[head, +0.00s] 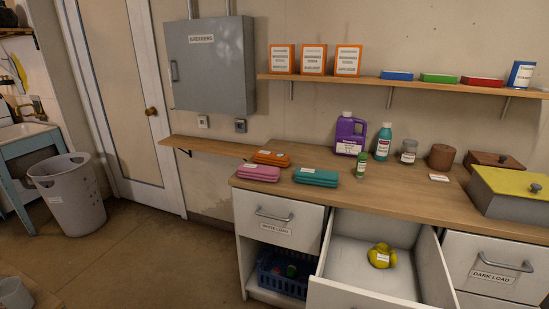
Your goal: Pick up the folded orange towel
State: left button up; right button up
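The folded orange towel (272,158) lies at the back left of the wooden counter, with a white label on its top. A folded pink towel (259,173) lies in front of it and a folded teal towel (317,177) to its right, each also labelled. Neither of my grippers shows in the head view.
The wooden counter (398,195) also bears a purple jug (349,131), a teal bottle (383,144), a small green bottle (361,167), a jar and lidded boxes. An open drawer (348,295) juts out below, holding a yellow object (380,251). A narrow ledge (205,146) runs left.

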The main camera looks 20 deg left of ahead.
aim_at(266, 157)
jog(key=i+j+z, duration=0.3)
jog(key=j, duration=0.25)
jog(key=i+j+z, duration=0.2)
jog(key=j+z, duration=0.15)
jog(key=j, duration=0.25)
jog(key=i+j+z, duration=0.15)
jog(key=j+z, duration=0.15)
jog(key=j, duration=0.3)
jog(key=j+z, duration=0.3)
jog(key=j, duration=0.4)
jog(key=j+z, duration=0.3)
jog(key=j, duration=0.4)
jog(key=j+z, duration=0.35)
jog(key=j, duration=0.3)
jog(key=k+j+z, duration=0.3)
jog(key=j, duration=0.35)
jog(key=k+j+z, duration=0.15)
jog(key=j+z, duration=0.15)
jog(key=j, duration=0.35)
